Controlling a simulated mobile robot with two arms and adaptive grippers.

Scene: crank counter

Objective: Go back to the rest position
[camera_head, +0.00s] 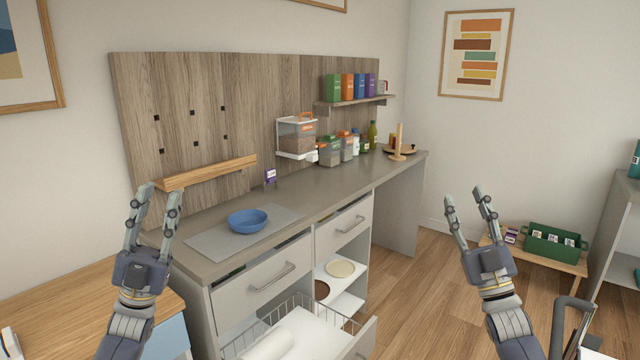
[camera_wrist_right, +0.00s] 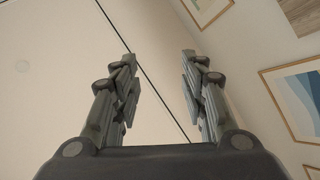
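My left gripper (camera_head: 154,215) is raised at the left of the head view, fingers pointing up, open and empty. It shows in front of the counter's left end. The grey counter (camera_head: 330,198) holds a blue bowl (camera_head: 248,221) on a grey mat (camera_head: 208,243). Neither gripper touches anything that I can see.
Below the counter, a wire basket drawer (camera_head: 240,344) is pulled out with a white roll inside. A low bench (camera_head: 545,258) with a green crate (camera_head: 555,243) is at the right. Open floor (camera_head: 420,290) lies between.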

